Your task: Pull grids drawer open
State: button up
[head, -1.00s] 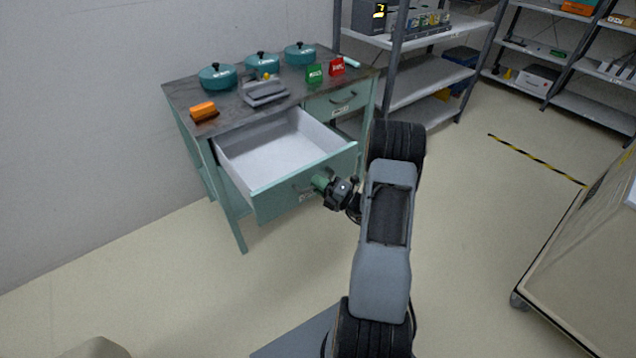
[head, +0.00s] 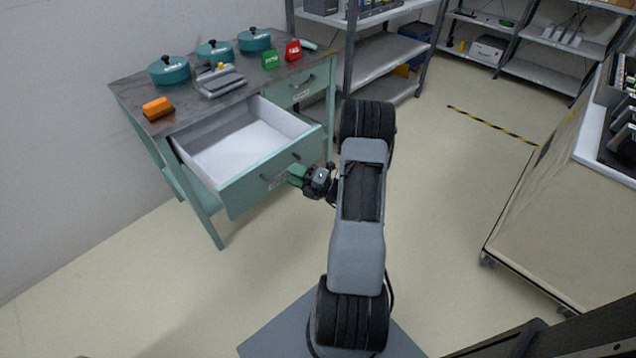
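A pale green desk with a dark top (head: 140,88) stands at the left. Its left drawer (head: 270,186) is pulled well out, with an empty light interior and a small label too small to read on its front. A second drawer (head: 300,88) to the right is closed, with a dark handle and a label. My gripper (head: 297,175), with green fingertips, is at the front of the open drawer, by its handle. The fingers overlap the handle area, and I cannot tell whether they grip it or stand just off it.
Teal pots (head: 169,70), an orange block (head: 157,108), a grey device (head: 218,80) and green (head: 271,60) and red (head: 293,50) items stand on the desk. Metal shelves (head: 385,60) stand behind. A covered cart (head: 550,220) is at right. Floor between is clear.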

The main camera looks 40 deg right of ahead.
jog(key=v, duration=1)
jog(key=shift+s+d, duration=0.15)
jog(key=shift+s, duration=0.1)
jog(key=shift+f, duration=0.15)
